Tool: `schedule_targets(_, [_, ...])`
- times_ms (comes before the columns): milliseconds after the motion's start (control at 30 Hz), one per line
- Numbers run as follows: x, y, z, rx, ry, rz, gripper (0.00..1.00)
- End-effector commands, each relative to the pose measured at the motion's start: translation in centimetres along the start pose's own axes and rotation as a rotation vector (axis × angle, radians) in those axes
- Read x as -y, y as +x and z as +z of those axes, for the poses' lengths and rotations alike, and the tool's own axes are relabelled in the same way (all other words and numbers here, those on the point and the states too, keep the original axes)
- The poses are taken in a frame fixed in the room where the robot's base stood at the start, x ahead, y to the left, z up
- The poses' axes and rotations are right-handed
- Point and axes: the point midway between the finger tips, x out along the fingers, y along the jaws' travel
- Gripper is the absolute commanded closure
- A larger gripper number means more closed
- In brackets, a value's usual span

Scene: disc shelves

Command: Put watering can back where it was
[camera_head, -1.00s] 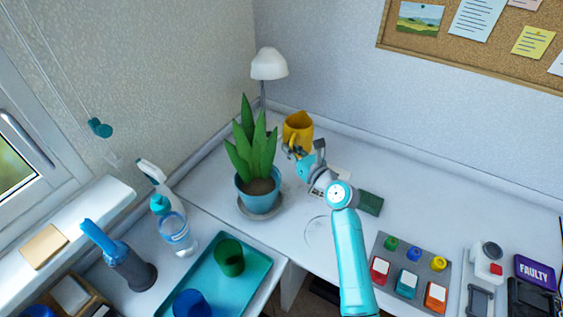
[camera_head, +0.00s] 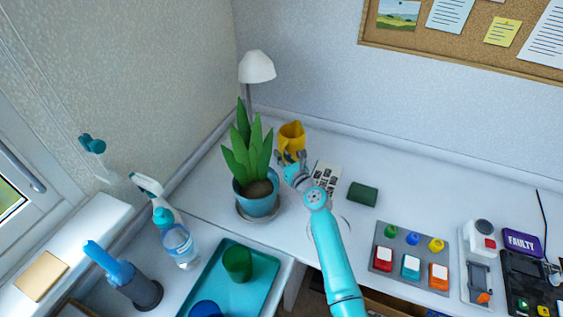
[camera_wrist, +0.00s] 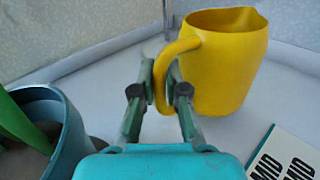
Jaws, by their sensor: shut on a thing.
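The yellow watering can (camera_head: 291,135) is upright at the back of the desk, behind and right of the potted plant. In the wrist view the yellow watering can (camera_wrist: 223,62) fills the upper middle, its handle on the left. My gripper (camera_wrist: 160,88) is shut on the handle, one finger on each side. In the head view my gripper (camera_head: 291,163) is in front of the can and hides its lower part. I cannot tell whether the can's base touches the desk.
The plant in its blue pot (camera_head: 257,203) stands close to the left of my gripper. A white lamp (camera_head: 257,67) stands behind it. A printed card (camera_head: 327,174) and a dark green block (camera_head: 362,194) lie to the right. A button panel (camera_head: 412,257) is at front right.

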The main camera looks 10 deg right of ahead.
Motion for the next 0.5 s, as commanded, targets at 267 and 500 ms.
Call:
schedule_targets(267, [0.2,0.1,-2.7,0.0,0.001,0.0,1.0])
schedule_targets(500, [0.2,0.1,-3.0,0.001,0.0,-0.001,1.0])
